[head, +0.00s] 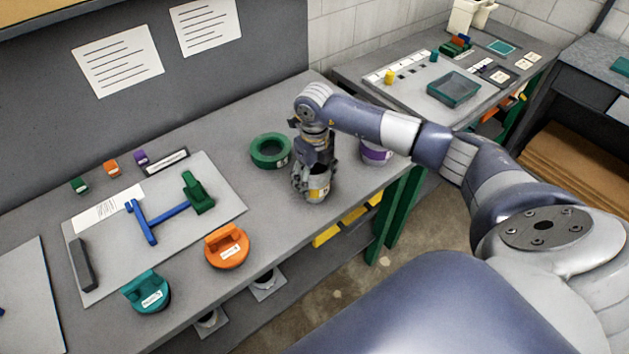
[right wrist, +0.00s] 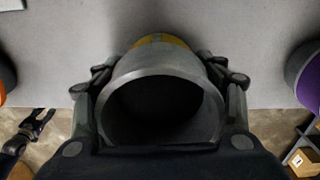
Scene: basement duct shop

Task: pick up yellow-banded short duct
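The yellow-banded short duct (head: 318,187) is a grey metal tube near the bench's front edge. In the right wrist view its dark round mouth (right wrist: 162,105) faces the camera, with the yellow band (right wrist: 158,40) at its far end. My right gripper (head: 314,180) comes down over it from above. Its fingers (right wrist: 160,78) lie against both sides of the duct and look closed on it. The duct's base is partly hidden, and I cannot tell if it touches the bench. A dark jointed shape at the lower left of the wrist view looks like my left gripper (right wrist: 36,124); its opening is unclear.
A green ring (head: 270,151) stands left of the gripper and a purple-banded duct (head: 376,153) right of it. An orange handled piece (head: 227,247) and a teal one (head: 147,292) sit along the front. A grey board (head: 215,168) holds blue and green parts.

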